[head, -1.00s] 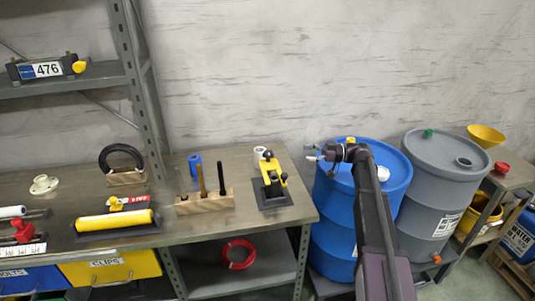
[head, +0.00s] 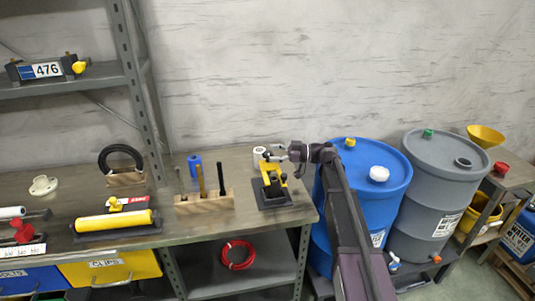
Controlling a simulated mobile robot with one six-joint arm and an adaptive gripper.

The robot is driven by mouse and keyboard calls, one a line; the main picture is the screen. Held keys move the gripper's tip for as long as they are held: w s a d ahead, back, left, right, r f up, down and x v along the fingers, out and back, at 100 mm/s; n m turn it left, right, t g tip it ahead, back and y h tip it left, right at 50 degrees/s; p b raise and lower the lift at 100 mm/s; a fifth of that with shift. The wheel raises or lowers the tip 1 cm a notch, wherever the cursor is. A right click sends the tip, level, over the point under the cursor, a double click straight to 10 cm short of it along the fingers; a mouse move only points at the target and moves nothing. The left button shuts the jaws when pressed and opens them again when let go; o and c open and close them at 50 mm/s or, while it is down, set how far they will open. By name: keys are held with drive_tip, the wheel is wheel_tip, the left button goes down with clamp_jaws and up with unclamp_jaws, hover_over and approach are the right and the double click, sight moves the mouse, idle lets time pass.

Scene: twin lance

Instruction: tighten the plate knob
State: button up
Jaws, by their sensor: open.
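A plate marked 476 (head: 45,70) sits in a dark holder on the upper shelf at the far left. A yellow knob (head: 79,67) is at the right end of that holder; how tight it is cannot be told. My gripper (head: 271,153) is open at the right end of the bench, far to the right of the knob. It overlaps the top of a yellow device on a dark base (head: 272,192) in the picture; I cannot tell whether they touch. No object shows between the fingers.
The bench (head: 240,219) holds a wooden block with upright tools (head: 204,202), a yellow roller (head: 115,222) and a black ring on a stand (head: 122,160). A grey shelf post (head: 140,90) stands between my gripper and the plate. Blue (head: 388,200) and grey drums (head: 440,190) stand right.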

drive_tip(key=shift+a, duration=0.9)
drive_tip(key=shift+c, duration=0.2)
drive_tip(key=c, duration=1.1)
